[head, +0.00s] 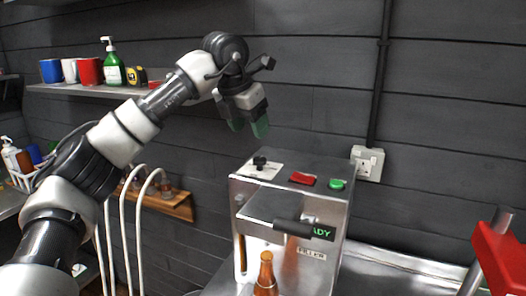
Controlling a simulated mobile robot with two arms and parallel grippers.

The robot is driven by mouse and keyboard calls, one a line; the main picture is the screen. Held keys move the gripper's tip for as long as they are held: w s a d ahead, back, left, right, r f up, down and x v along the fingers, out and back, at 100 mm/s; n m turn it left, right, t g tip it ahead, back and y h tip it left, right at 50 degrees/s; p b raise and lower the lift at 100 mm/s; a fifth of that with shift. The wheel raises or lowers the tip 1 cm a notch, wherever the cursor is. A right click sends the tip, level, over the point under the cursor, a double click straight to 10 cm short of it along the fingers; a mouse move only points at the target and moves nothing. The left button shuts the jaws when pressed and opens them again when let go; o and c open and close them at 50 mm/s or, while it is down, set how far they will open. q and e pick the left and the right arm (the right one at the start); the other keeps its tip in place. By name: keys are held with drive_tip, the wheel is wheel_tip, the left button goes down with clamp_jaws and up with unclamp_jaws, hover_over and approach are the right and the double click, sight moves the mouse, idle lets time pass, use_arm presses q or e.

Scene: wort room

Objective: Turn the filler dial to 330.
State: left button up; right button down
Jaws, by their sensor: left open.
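The filler (248,196) is a metal box labelled FILLER, below the centre of the head view. Its dial, a black knob (260,163), sits on a white plate on the top left; the number it points to is too small to read. My left gripper (249,128) is open and empty, with green fingertips pointing down. It hangs above and slightly left of the dial, apart from it. My right gripper does not show.
A red button (302,178) and a green button (337,184) are right of the dial. A black-handled flap (290,227) juts from the front, with a brown bottle (265,274) below. A wall socket (367,162) is behind.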

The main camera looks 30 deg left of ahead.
sight(259, 158)
use_arm(q)
drive_tip(key=x, duration=0.1)
drive_tip(key=p+x, duration=0.1)
drive_tip(key=x, duration=0.2)
drive_tip(key=shift+s+f, duration=0.2)
drive_tip(key=shift+f, duration=0.15)
drive_tip(key=x, duration=0.2)
drive_tip(key=p+x, duration=0.1)
drive_tip(key=x, duration=0.1)
drive_tip(key=shift+w+d+r, duration=0.1)
drive_tip(key=shift+w+r, duration=0.05)
drive_tip(key=shift+w, duration=0.15)
drive_tip(key=shift+f, duration=0.2)
drive_tip(key=shift+c, duration=1.7)
drive_tip(key=c, duration=0.6)
drive_tip(key=shift+o, duration=0.2)
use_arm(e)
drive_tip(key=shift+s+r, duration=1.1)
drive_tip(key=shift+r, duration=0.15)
